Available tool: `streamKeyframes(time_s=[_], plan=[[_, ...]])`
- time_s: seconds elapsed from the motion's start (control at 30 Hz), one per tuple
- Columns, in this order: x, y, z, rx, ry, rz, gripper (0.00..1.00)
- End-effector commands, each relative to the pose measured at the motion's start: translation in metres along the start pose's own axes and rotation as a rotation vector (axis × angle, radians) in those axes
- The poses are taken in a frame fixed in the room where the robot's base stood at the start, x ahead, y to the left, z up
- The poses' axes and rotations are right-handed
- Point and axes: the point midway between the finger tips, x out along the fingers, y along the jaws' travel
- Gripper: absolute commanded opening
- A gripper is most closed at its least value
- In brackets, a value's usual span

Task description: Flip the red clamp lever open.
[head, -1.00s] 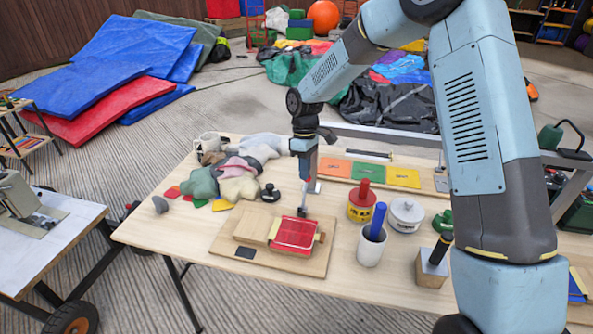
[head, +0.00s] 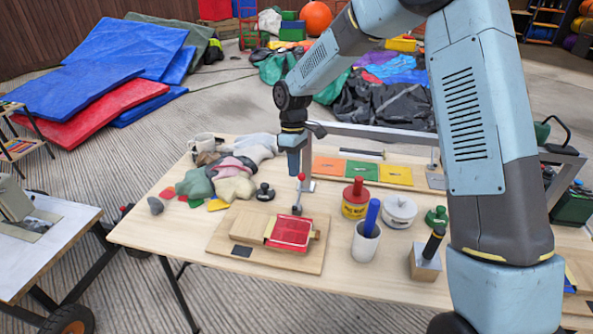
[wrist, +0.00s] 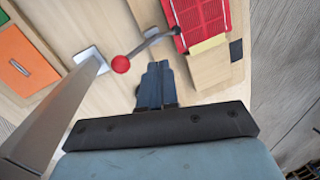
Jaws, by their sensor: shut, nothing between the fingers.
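The clamp lever, a thin dark rod with a red ball knob (head: 301,177), rises from a dark pivot at the back edge of a red ribbed plate (head: 290,233) on a wooden board (head: 228,247). In the wrist view the knob (wrist: 121,64) points away from the red plate (wrist: 197,20). My gripper (head: 294,174) points down just beside the knob, on its left in the head view. In the wrist view my gripper's fingertips (wrist: 156,72) are together and empty, to the right of the knob. Whether they touch the lever I cannot tell.
A black-knobbed weight (head: 265,193) and a cloth pile (head: 232,180) lie to the left. A metal frame stands behind.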

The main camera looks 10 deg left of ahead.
Motion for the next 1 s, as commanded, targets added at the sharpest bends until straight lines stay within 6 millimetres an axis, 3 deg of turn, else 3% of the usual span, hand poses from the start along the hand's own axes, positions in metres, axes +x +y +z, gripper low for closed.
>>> streamKeyframes(time_s=[0.2, 0.43, 0.63, 1.0], plan=[[-0.046, 0.007, -0.001, 0.003, 0.004, 0.003, 0.0], [-0.079, 0.01, -0.002, 0.003, 0.003, 0.001, 0.0], [-0.091, 0.01, -0.002, 0.002, 0.002, 0.0, 0.0], [-0.093, 0.009, -0.002, 0.001, 0.001, 0.0, 0.0]])
